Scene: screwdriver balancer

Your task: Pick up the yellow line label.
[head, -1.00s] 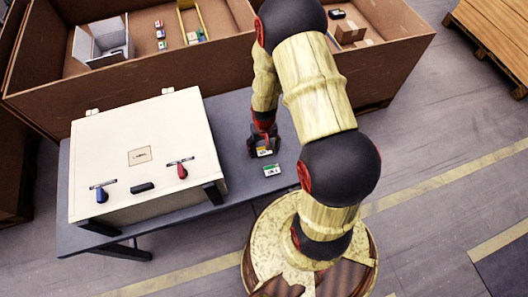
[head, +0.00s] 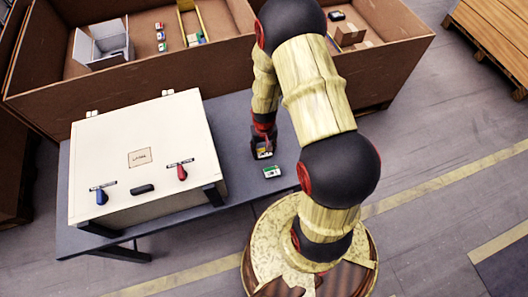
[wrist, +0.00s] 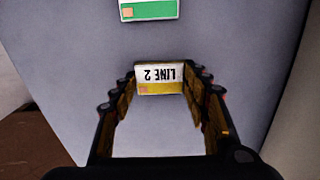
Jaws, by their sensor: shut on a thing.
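The yellow line label (wrist: 160,87) is a small white and yellow block. It reads "LINE 2", upside down in the wrist view. My gripper (wrist: 160,76) is shut on it, with a finger against each of its short sides. In the head view my gripper (head: 262,146) is low over the dark table, right of the white cabinet, and partly hides the label (head: 264,154). I cannot tell whether the label touches the table.
A green and white label (head: 272,172) lies on the table (head: 233,125) close to my gripper. The white cabinet (head: 140,130) with blue and red handles fills the table's left. Brown open-topped bins (head: 120,85) stand behind. Bare table lies between cabinet and gripper.

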